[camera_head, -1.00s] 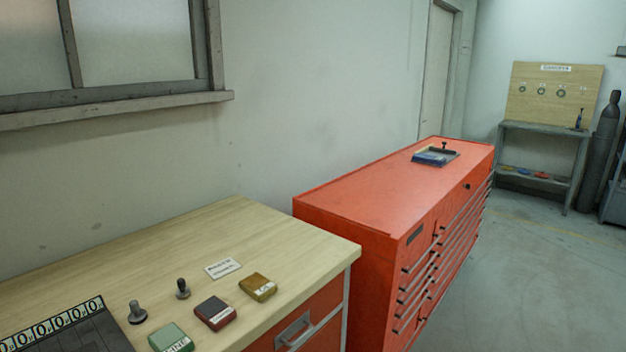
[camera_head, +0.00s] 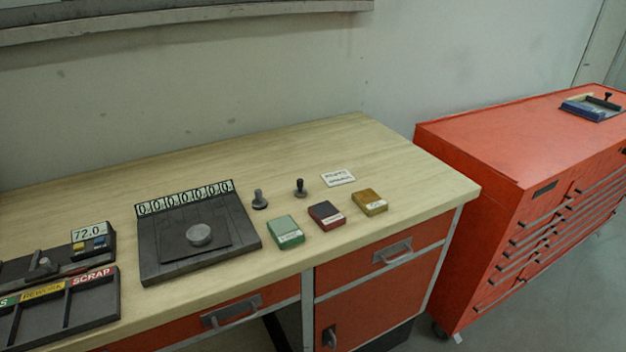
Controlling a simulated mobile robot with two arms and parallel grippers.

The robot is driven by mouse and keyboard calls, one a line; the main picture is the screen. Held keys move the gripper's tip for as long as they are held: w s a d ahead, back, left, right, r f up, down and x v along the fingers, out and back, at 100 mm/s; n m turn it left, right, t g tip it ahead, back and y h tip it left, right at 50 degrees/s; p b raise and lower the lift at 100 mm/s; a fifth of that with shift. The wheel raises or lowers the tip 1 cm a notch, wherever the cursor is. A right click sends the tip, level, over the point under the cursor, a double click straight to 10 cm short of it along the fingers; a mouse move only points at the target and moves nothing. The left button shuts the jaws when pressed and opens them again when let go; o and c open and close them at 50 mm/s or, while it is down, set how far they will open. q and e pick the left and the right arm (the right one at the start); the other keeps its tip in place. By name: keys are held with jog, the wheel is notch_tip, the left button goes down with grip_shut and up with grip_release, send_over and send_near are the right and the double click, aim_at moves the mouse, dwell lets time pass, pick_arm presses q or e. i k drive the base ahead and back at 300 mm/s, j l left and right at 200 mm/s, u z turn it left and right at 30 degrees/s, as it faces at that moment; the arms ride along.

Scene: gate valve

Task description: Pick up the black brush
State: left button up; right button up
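I cannot make out a black brush for certain in this view. A small dark upright piece (camera_head: 606,97) stands at a blue and dark tray (camera_head: 591,107) on top of the red tool cabinet. It is too small to tell what it is. Two small dark knobbed stamps, one grey-black (camera_head: 260,199) and one black (camera_head: 300,187), stand on the wooden workbench (camera_head: 340,137). Neither of my grippers is in view.
The bench also holds a dark plate with a number strip (camera_head: 200,240), green (camera_head: 285,232), red (camera_head: 326,215) and yellow (camera_head: 369,202) boxes, a label card (camera_head: 338,177) and a sorting tray (camera_head: 62,311). The red tool cabinet (camera_head: 500,140) stands to the right. Grey floor is clear at lower right.

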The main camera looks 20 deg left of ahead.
aim_at(300, 192)
jog(key=u, duration=0.95)
